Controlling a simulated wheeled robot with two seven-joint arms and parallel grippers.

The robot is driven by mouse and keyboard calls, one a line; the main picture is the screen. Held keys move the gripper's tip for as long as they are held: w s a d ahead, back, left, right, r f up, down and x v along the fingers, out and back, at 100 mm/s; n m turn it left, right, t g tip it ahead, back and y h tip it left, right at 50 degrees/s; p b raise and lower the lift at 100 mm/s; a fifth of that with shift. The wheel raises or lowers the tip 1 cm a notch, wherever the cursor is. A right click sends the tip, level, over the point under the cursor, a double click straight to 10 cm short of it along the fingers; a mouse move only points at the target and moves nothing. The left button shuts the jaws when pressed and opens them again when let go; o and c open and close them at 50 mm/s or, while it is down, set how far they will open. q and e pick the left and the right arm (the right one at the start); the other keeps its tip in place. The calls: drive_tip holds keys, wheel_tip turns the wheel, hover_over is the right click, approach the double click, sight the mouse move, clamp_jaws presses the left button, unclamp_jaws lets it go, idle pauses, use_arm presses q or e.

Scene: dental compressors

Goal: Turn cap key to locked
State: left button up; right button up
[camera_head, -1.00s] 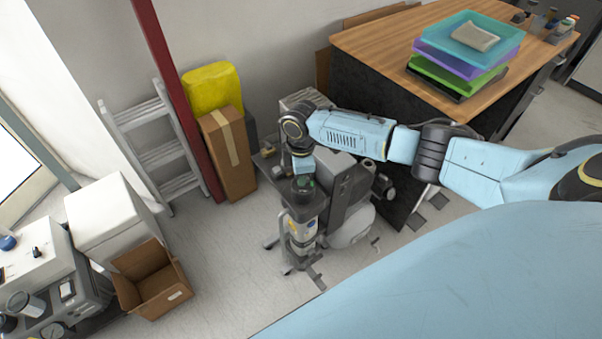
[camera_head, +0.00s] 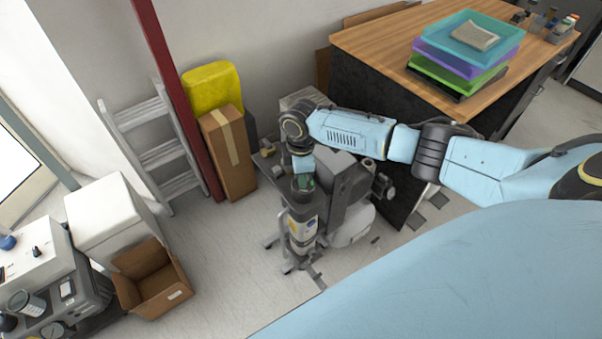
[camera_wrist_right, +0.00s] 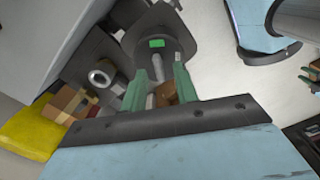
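A grey compressor unit (camera_head: 348,185) stands on the floor in the head view, with an upright cylinder (camera_head: 303,228) at its front. In the right wrist view a dark rounded cap-like part (camera_wrist_right: 172,28) bears a small bright green mark (camera_wrist_right: 157,43). My right gripper (camera_wrist_right: 160,73) has two green fingers spread apart, pointing at this part. A small grey pin shows between the fingers, and I cannot tell whether they touch it. In the head view my right gripper (camera_head: 303,184) is just above the cylinder, largely hidden by my wrist. My left gripper is not in view.
A wooden-topped bench (camera_head: 375,42) with stacked trays (camera_head: 462,62) is at back right. An open carton (camera_head: 150,280) lies at left. The floor between carton and unit is clear.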

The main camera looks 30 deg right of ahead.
wheel_tip(320, 180, up, 13)
drive_tip(key=p, duration=0.1)
drive_tip(key=shift+r+p, duration=0.2)
drive_tip(key=shift+p, duration=0.15)
idle(0.4)
